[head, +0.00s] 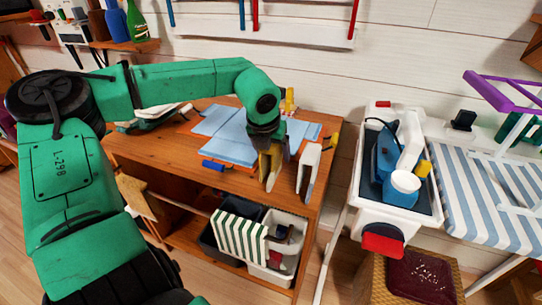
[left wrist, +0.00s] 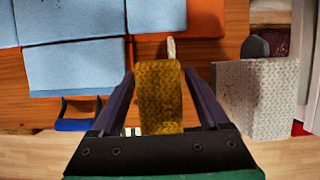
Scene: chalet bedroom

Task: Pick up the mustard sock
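The mustard sock (head: 270,169) stands upright near the front right of the wooden desk top (head: 160,152). My left gripper (head: 267,143) is directly above it and pointing down. In the left wrist view the knitted mustard sock (left wrist: 160,98) lies between the two dark fingers of my left gripper (left wrist: 160,70). The fingers are spread, one on each side of the sock, with narrow gaps, so the gripper looks open around it. The sock's lower part is hard to make out. My right gripper is not in view.
A pale speckled upright piece (head: 307,164) stands close to the right of the sock; it also shows in the left wrist view (left wrist: 260,100). Blue folded sheets (head: 228,128) cover the desk behind. A white caddy (head: 388,214) stands farther right. A striped cloth (head: 238,236) hangs below.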

